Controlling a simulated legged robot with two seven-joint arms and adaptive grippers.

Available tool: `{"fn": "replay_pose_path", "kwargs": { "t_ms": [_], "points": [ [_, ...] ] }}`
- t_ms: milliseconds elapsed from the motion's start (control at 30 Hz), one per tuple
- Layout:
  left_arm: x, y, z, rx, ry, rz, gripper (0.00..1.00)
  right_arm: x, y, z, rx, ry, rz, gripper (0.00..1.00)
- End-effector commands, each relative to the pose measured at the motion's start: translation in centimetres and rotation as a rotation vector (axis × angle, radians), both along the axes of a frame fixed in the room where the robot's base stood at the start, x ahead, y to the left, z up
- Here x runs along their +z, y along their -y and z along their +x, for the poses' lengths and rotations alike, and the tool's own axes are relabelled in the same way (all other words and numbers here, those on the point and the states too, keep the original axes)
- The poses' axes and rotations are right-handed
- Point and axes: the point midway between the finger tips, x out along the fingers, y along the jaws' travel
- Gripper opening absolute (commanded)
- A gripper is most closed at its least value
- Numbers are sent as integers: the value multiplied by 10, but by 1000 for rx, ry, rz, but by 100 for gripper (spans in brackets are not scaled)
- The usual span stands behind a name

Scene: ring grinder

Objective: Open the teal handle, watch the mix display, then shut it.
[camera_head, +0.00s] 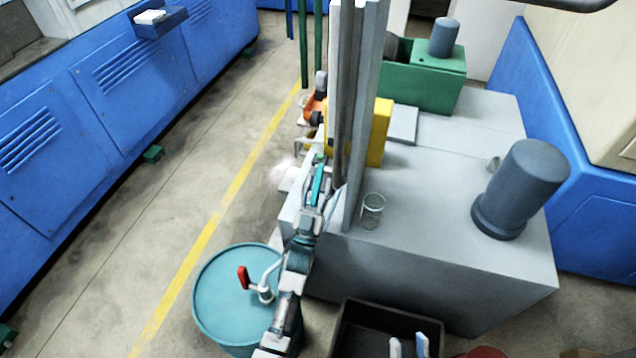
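A narrow teal bar, which looks like the teal handle (319,179), stands beside the grey upright columns at the left edge of the grey machine top. One arm of mine reaches up from the bottom centre, and its gripper (316,190), taken as my left, is at this bar. The fingers overlap the bar and are too small to tell whether they are closed on it or only around it. I cannot make out a mix display; the columns hide part of the area behind them. I do not see my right gripper.
A teal drum (222,298) with a red-handled crank (245,278) stands left of my arm. A black bin (350,328) is at the bottom. A clear glass (373,211) and a dark grey cylinder (521,190) stand on the grey machine (440,220). The floor at left is mostly clear.

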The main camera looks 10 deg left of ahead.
Motion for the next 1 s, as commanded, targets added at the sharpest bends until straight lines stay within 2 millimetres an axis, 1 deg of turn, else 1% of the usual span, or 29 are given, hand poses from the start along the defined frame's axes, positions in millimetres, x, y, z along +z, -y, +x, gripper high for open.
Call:
{"fn": "replay_pose_path", "kwargs": {
  "t_ms": [233, 367, 467, 700, 800, 900, 1000],
  "points": [
    [6, -1, 0, 1, 9, -2, 44, 0, 0, 0, 0, -1, 0, 40],
    [2, -2, -5, 1, 8, -1, 44, 1, 0, -2, -1, -1, -1, 40],
    [-8, -5, -17, 2, 7, -2, 44, 1, 0, -2, -1, 0, -1, 40],
    [-40, -13, -60, 2, 5, 0, 44, 2, 0, -2, -1, 1, 0, 40],
    [-51, -15, -75, 1, 5, -2, 44, 2, 0, -2, -1, 1, 0, 40],
    [-59, -17, -86, 0, 6, -1, 44, 2, 0, -2, -1, 1, 0, 40],
    [-64, -19, -93, 1, 6, 0, 44, 2, 0, -2, -1, 1, 0, 40]
  ]
}}
